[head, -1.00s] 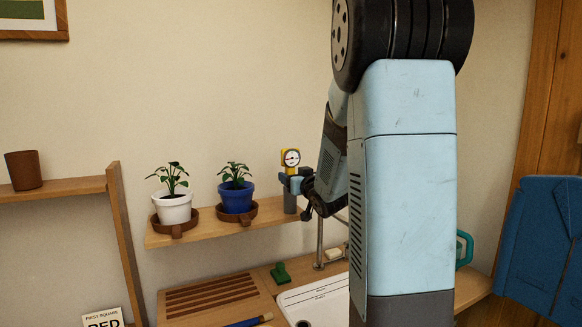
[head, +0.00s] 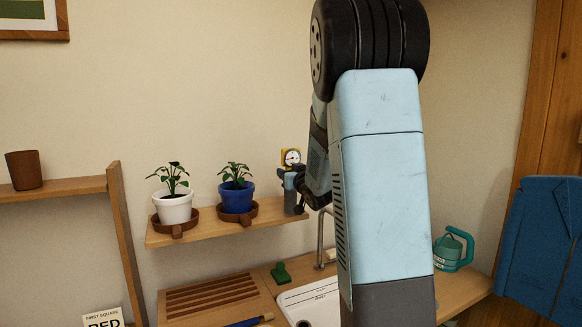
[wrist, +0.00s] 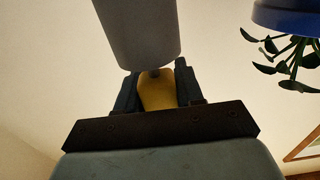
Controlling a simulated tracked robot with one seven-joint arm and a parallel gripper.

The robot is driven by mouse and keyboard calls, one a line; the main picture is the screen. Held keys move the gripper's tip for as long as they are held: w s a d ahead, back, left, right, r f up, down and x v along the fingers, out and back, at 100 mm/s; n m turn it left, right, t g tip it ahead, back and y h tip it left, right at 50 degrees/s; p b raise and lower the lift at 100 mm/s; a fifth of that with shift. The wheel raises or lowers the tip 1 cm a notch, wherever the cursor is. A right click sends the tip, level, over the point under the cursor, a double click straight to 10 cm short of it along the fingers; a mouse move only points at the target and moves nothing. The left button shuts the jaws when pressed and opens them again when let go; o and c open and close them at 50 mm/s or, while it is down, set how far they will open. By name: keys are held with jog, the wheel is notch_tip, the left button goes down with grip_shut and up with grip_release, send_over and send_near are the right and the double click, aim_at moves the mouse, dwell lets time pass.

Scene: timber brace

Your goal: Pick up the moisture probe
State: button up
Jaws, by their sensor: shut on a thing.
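The moisture probe (head: 291,158) has a yellow head with a round white dial. In the head view it stands upright above a grey cylindrical holder (head: 290,204) at the right end of the wall shelf. My gripper (head: 288,177) reaches in from the right, just below the dial. In the wrist view, which looks upside down, my gripper (wrist: 156,88) is shut on the yellow body of the probe (wrist: 157,92). The grey holder (wrist: 138,30) is right at the probe's lower end. Its rim hides whether the probe's stem is inside.
A blue pot (head: 236,198) and a white pot (head: 172,207), both planted, stand left of the holder on the shelf (head: 265,219). Below are a tap (head: 321,240), a green object (head: 281,272) and a slatted board (head: 212,296). A teal watering can (head: 452,250) stands right.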

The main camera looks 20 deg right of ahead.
jog(key=c, duration=0.5)
notch_tip(320, 180, up, 10)
jog(key=shift+r, duration=0.1)
dwell(0.4)
